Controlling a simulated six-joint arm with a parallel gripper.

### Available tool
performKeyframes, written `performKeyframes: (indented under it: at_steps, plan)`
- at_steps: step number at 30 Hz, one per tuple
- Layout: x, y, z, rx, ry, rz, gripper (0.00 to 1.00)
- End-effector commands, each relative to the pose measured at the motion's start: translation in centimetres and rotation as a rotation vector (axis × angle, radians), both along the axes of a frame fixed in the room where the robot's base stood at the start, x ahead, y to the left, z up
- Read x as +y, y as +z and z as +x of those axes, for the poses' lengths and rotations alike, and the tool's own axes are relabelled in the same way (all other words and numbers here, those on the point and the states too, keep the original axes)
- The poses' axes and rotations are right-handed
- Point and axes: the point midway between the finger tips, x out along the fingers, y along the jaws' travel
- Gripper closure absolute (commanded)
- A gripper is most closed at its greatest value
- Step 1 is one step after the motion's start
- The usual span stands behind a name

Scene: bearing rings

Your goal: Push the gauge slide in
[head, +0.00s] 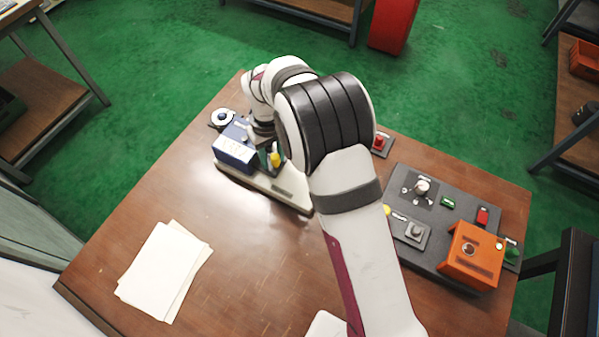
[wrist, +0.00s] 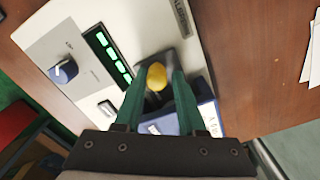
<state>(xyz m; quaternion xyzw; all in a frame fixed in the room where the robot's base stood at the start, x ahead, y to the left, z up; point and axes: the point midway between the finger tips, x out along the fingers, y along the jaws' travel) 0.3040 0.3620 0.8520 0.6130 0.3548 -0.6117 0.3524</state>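The gauge (head: 290,197) is a pale instrument at the back left of the table, with a blue block (head: 235,155) bearing a white label. In the wrist view its pale panel (wrist: 85,50) carries a lit green display (wrist: 113,55), a blue knob (wrist: 63,71) and a yellow-topped knob (wrist: 156,77) on a dark plate. The yellow knob (head: 275,160) also shows in the head view. My gripper (wrist: 159,72) is open, its green fingers on either side of the yellow knob with small gaps visible. Which part is the slide, I cannot tell for certain.
A dark panel (head: 455,212) with knobs, buttons and an orange box (head: 472,255) lies at the right of the table. A red button (head: 380,142) stands behind my arm. Papers (head: 163,272) lie front left. The table's left middle is clear.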

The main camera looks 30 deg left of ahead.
Motion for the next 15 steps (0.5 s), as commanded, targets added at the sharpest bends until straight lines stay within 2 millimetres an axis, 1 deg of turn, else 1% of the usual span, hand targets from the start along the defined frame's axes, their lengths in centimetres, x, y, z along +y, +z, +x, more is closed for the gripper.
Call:
performKeyframes:
  at_steps: [1,2,9,11,15]
  plan:
    - [0.1,0.1,0.0,-0.001,0.001,0.002,0.56]
    - [0.0,0.0,0.0,-0.001,0.001,0.001,0.53]
    - [-0.1,0.1,0.0,0.0,0.0,-0.001,0.53]
    - [-0.1,0.4,0.1,0.0,0.0,-0.001,0.53]
    - [-0.1,2.0,0.1,0.0,0.0,-0.001,0.53]
